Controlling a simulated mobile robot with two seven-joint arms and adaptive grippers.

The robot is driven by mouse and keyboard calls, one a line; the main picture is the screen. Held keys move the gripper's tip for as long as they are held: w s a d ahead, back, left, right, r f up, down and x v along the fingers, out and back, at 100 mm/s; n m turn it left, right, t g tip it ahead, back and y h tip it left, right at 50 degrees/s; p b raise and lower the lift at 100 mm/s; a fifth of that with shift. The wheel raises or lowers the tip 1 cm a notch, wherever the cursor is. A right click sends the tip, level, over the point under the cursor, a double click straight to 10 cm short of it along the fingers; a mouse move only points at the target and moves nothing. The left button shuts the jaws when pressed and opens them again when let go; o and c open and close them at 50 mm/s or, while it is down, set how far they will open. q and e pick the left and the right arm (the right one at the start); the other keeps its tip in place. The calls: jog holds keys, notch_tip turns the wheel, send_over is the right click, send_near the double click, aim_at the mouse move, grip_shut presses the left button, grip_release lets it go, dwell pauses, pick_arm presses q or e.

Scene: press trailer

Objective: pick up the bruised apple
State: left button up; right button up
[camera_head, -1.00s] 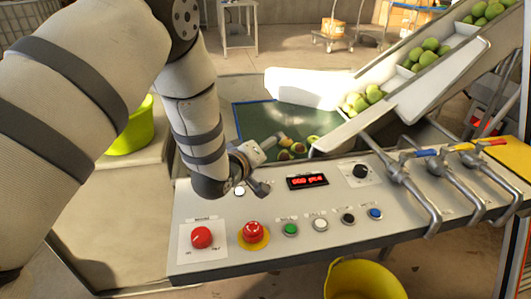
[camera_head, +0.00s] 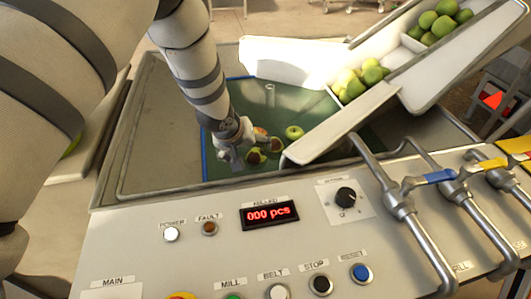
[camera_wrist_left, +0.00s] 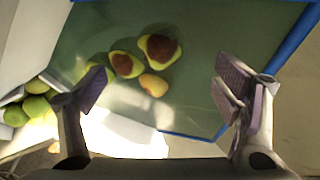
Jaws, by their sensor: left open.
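Two green apples with large brown patches lie on the green belt: one nearer (camera_head: 255,156) and one beside it (camera_head: 276,145). They also show in the left wrist view, one on the left (camera_wrist_left: 126,65) and one on the right (camera_wrist_left: 159,48). I cannot tell which one the task means. A small yellowish piece (camera_wrist_left: 153,85) lies beside them. My left gripper (camera_head: 236,153) is over the belt next to the apples. In the left wrist view its fingers (camera_wrist_left: 163,92) are wide apart with nothing between them, the apples beyond. My right gripper is not in view.
A plain green apple (camera_head: 294,132) lies on the belt (camera_head: 310,105). The white chute (camera_head: 335,138) holds several green apples and ends close to the right of them. The control panel (camera_head: 130,255) with buttons and pipe handles (camera_head: 405,210) stands in front.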

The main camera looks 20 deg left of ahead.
aim_at(253, 155)
pick_arm(q)
jog(key=b+x, duration=0.1)
jog(key=x, duration=0.3)
jog(key=b+x, duration=0.1)
jog(key=x, duration=0.4)
jog(key=shift+a+f, duration=0.1)
jog(key=shift+a, duration=0.15)
jog(key=shift+w+f, duration=0.1)
jog(key=shift+w, duration=0.05)
jog(key=shift+r, duration=0.2)
jog(key=c, duration=1.4)
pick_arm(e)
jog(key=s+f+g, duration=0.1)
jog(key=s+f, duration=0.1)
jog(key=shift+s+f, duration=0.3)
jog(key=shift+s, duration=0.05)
